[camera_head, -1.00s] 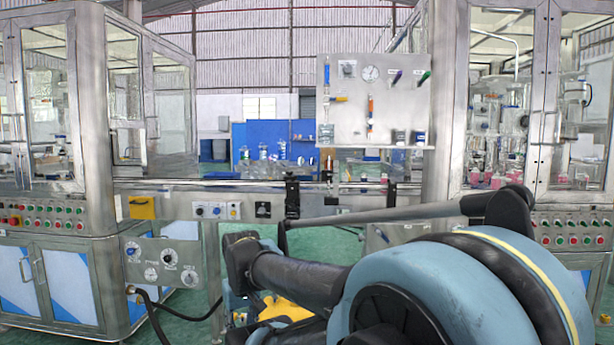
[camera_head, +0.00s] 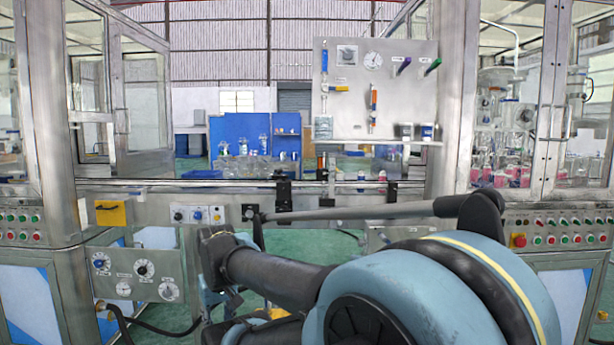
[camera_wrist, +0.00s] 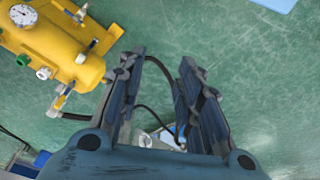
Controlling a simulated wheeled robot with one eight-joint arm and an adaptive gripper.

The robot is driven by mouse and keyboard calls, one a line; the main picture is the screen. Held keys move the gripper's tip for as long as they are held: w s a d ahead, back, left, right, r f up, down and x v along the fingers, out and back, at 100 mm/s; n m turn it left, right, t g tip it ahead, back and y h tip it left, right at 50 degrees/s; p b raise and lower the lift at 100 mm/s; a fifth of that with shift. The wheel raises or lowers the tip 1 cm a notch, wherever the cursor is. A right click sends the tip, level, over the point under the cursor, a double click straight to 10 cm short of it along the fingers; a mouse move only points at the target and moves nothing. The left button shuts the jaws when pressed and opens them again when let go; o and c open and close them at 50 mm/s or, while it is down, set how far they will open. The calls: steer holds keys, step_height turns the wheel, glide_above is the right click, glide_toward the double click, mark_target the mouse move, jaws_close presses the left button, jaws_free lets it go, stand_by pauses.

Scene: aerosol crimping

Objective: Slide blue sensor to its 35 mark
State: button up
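No part can be picked out for certain as the blue sensor, and no 35 mark is readable. Two small black brackets, one on the left (camera_head: 283,192) and one on the right (camera_head: 391,192), stand on the conveyor rail (camera_head: 225,186) in the head view. An upright panel (camera_head: 405,105) behind it carries a blue tube (camera_head: 324,62) and an orange-and-blue tube (camera_head: 373,105). My gripper (camera_wrist: 163,60) is open and empty in the wrist view, pointing over the green floor, away from the rail. In the head view I cannot make out its fingers.
A yellow tank (camera_wrist: 60,45) with a gauge lies left of the fingers in the wrist view. Below the rail is a knob-and-gauge plate (camera_head: 130,270) with a black hose. Steel cabinets stand left (camera_head: 47,130) and right (camera_head: 546,100). Green floor shows beneath the conveyor.

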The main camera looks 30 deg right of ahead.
steer(key=w+d+r+t+h, duration=0.2)
steer(key=w+d+r+h, duration=0.2)
steer(key=w+d+r, duration=0.45)
steer(key=w+d+r+t+h, duration=0.1)
steer(key=w+d+r+h, duration=0.4)
steer(key=d, duration=0.6)
steer(key=n+t+h, duration=0.5)
steer(key=n+h, duration=0.1)
steer(key=n, duration=0.1)
glide_toward(308, 172)
steer(key=x, duration=1.1)
steer(key=shift+c, duration=0.4)
